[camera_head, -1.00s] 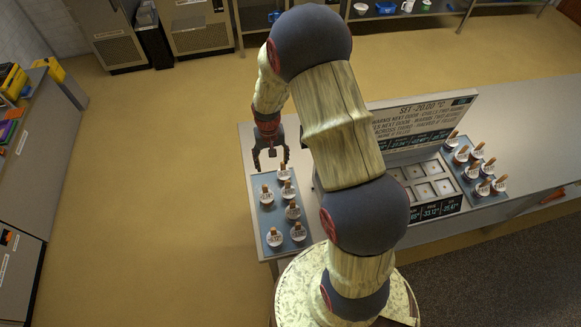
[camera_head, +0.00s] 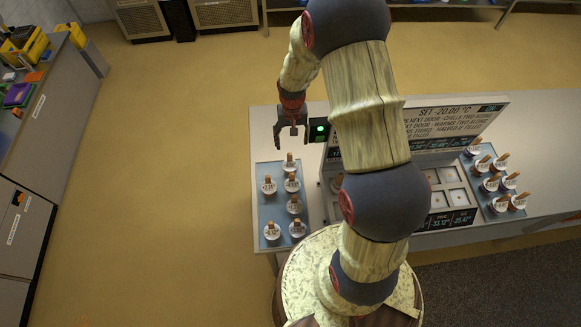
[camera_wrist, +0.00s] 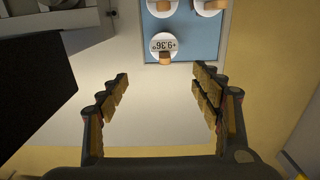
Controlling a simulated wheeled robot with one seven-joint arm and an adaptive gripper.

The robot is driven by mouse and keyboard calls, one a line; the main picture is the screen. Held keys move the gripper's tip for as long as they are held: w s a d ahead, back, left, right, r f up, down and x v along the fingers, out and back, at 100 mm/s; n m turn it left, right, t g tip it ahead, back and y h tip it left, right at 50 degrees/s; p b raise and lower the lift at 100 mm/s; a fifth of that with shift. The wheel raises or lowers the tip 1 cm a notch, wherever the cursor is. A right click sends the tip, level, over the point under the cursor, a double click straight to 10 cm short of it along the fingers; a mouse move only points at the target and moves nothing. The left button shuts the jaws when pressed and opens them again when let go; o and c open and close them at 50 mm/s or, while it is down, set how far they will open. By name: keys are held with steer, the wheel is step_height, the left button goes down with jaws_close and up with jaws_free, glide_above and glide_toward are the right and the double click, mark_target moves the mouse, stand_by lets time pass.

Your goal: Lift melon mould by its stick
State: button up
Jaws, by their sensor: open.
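Several small round moulds with white labelled tops and brown sticks stand on a blue tray (camera_head: 279,209) at the counter's left end. I cannot tell which one is the melon mould. My gripper (camera_head: 291,137) is open and empty, just beyond the tray's far edge in the head view. In the wrist view my gripper (camera_wrist: 161,82) has its fingers spread wide with nothing between them. The nearest mould (camera_wrist: 163,43), its label reading about 9.36 upside down, lies just past the fingertips; its brown stick (camera_wrist: 165,58) points toward the camera.
A second blue tray (camera_head: 499,206) with several similar moulds stands at the counter's right. Between the trays are a well unit with pale square lids (camera_head: 441,201), a sign board (camera_head: 440,122) and a green-lit panel (camera_head: 320,129). The counter beyond the left tray is clear.

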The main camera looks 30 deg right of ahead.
steer(key=b, duration=0.8)
glide_above(290, 163)
steer(key=w+d, duration=0.1)
step_height(290, 163, down, 8)
steer(key=shift+d+f, duration=0.15)
steer(key=shift+w+a+f+p, duration=0.1)
steer(key=shift+a+f+p, duration=0.1)
steer(key=shift+f, duration=1.05)
steer(key=shift+s+a+f+p, duration=0.1)
steer(key=shift+f+p, duration=0.05)
steer(key=shift+f, duration=1.15)
steer(key=shift+w+a+f+p, duration=0.1)
steer(key=shift+f+p, duration=0.1)
steer(key=shift+f, duration=1.05)
steer(key=shift+c, duration=1.3)
steer(key=c, duration=1)
